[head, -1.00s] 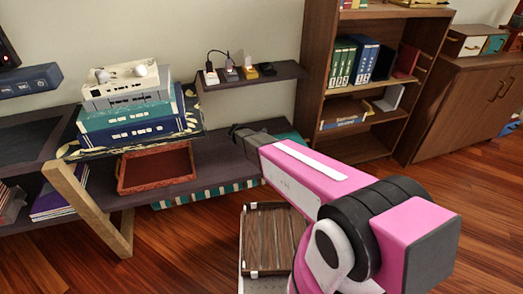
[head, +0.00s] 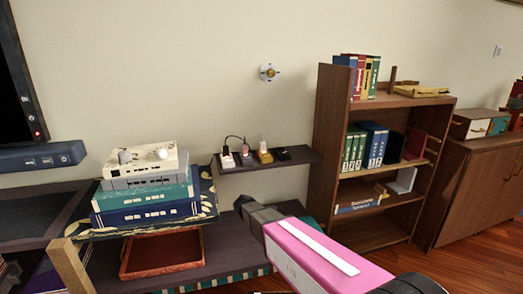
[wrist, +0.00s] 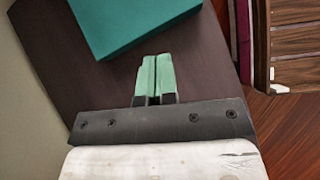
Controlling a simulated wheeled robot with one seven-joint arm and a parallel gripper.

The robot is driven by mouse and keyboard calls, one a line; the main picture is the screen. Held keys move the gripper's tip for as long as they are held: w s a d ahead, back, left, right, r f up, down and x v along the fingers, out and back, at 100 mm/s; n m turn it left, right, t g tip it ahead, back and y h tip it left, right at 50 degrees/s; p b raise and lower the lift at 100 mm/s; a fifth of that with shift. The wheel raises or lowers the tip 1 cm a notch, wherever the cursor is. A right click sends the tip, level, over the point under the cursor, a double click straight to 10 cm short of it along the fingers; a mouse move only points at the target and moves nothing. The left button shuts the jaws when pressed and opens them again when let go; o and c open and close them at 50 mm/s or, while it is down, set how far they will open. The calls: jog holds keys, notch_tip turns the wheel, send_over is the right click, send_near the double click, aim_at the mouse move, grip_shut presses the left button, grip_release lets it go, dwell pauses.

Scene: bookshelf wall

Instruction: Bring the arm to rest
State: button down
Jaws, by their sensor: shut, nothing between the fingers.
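My gripper (wrist: 155,78) shows in the wrist view with its two green fingers pressed together and nothing between them. It is above a dark wooden surface (wrist: 105,85), close to a teal flat object (wrist: 125,20) that lies beyond the fingertips. In the head view my pink arm reaches from the bottom right toward the low dark bench (head: 225,245). The fingers themselves are hidden there behind the arm's grey end.
A stack of books and devices (head: 150,190) stands left on the bench, above a red-brown tray (head: 160,255). A wall shelf (head: 285,160) holds small plugs. A bookcase (head: 330,150) stands right of the arm, with a cabinet (head: 475,195) beyond.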

jog(key=s+d+r+m+y, duration=0.3)
jog(key=s+d+m+y, duration=0.1)
jog(key=s+d+m, duration=0.3)
jog(key=s+d+r+m+y, duration=0.3)
jog(key=s+d+m, duration=0.4)
jog(key=m, duration=0.3)
jog(key=shift+s+d+r+g+y, duration=0.3)
jog(key=shift+d+y, duration=0.2)
jog(key=shift+d, duration=0.35)
